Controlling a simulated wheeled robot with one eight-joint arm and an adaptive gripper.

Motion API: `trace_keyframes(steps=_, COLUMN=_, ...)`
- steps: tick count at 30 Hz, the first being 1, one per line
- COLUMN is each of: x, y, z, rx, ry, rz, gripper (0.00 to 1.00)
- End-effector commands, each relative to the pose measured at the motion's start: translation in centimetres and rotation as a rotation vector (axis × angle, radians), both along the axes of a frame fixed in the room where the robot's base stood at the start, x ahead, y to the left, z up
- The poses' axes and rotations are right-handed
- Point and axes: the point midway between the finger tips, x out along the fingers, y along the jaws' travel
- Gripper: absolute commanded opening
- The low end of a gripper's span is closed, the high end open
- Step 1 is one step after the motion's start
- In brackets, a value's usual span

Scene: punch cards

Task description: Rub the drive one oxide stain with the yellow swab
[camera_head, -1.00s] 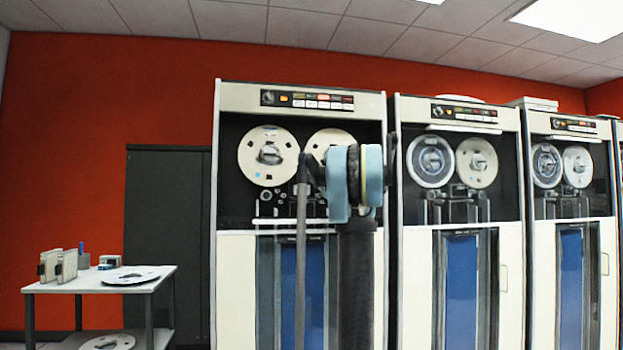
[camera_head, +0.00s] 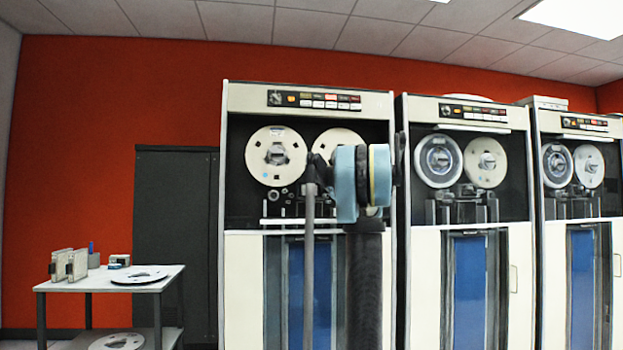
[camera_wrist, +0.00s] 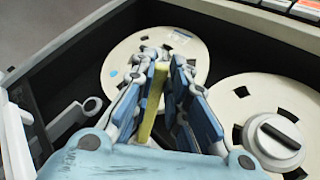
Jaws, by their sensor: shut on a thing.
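The yellow swab (camera_wrist: 150,105) is a slim yellow stick standing between my gripper's fingers in the wrist view. My gripper (camera_wrist: 160,65) is shut on it, in front of the left reel (camera_wrist: 190,40) of the leftmost tape drive. The right reel (camera_wrist: 240,90), with a dark-handled hub, lies to the right. In the head view, the leftmost tape drive (camera_head: 240,260) stands behind my arm, which hides part of its right reel (camera_head: 333,144) and the parts below. The gripper and swab cannot be made out there.
Two more tape drives (camera_head: 425,280) (camera_head: 555,280) stand to the right. A table (camera_head: 65,286) at left bears a flat reel (camera_head: 140,275) and small items. A dark cabinet (camera_head: 175,230) stands behind it. A dark frame (camera_wrist: 85,60) borders the reels in the wrist view.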

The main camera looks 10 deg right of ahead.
Motion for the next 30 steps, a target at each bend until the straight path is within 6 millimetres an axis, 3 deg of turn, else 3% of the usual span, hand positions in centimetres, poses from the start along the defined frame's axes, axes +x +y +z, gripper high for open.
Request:
trace_keyframes(steps=19, x=-0.1, y=-3.2, z=0.0, rx=0.0, ry=0.0, rz=-0.002, gripper=0.0)
trace_keyframes(steps=30, x=-0.1, y=-2.1, z=0.0, rx=0.0, ry=-0.001, rz=0.001, gripper=0.0)
